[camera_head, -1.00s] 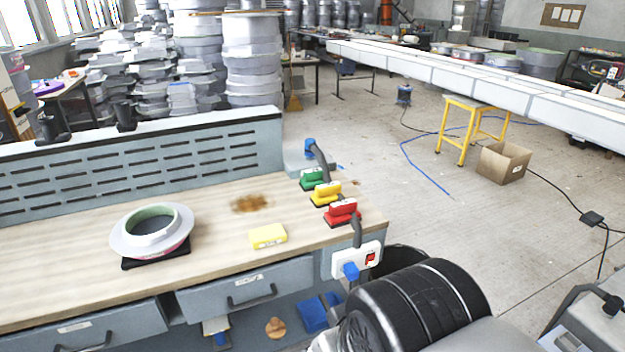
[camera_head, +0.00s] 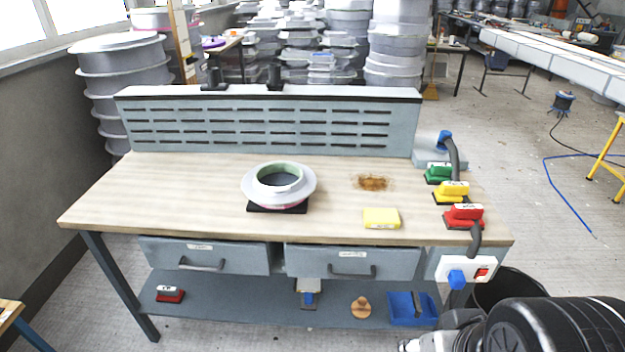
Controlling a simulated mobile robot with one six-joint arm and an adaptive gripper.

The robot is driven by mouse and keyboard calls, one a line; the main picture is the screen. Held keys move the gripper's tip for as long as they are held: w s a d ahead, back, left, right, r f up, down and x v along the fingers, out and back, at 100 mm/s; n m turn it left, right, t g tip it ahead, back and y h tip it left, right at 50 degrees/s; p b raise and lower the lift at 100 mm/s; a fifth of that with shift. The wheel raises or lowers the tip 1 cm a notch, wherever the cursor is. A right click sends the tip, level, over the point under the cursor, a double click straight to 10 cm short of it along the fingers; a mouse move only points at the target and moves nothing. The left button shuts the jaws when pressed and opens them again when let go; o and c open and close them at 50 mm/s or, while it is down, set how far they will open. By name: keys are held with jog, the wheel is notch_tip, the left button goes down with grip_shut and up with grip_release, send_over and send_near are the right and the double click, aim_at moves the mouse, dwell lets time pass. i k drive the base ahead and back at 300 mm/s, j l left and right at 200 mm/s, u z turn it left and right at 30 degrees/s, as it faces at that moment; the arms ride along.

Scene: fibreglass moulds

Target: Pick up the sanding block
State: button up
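Several handled blocks that look like sanding blocks stand along the bench's right end: a green one (camera_head: 438,174), a yellow one (camera_head: 452,192) and a red one (camera_head: 464,215), each on a dark base. A similar red block (camera_head: 170,294) lies on the lower shelf at the left. A plain yellow block (camera_head: 381,218) lies flat near the bench's front edge. I cannot tell which of these the task means. Part of my arm shows at the lower right, apart from the blocks. My gripper's fingers are not in view.
A grey ring-shaped mould (camera_head: 252,186) sits on a black pad on the wooden bench (camera_head: 130,195). The shelf holds a blue tray (camera_head: 402,312). The benchtop's left part is clear.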

aim_at(439, 173)
jog(key=i+l, duration=0.2)
jog(key=l, duration=0.15)
jog(key=i+l, duration=0.45)
jog(key=l, duration=0.3)
jog(key=i+l, duration=0.2)
jog(key=l, duration=0.15)
jog(key=i+l, duration=0.55)
jog(key=i, duration=0.25)
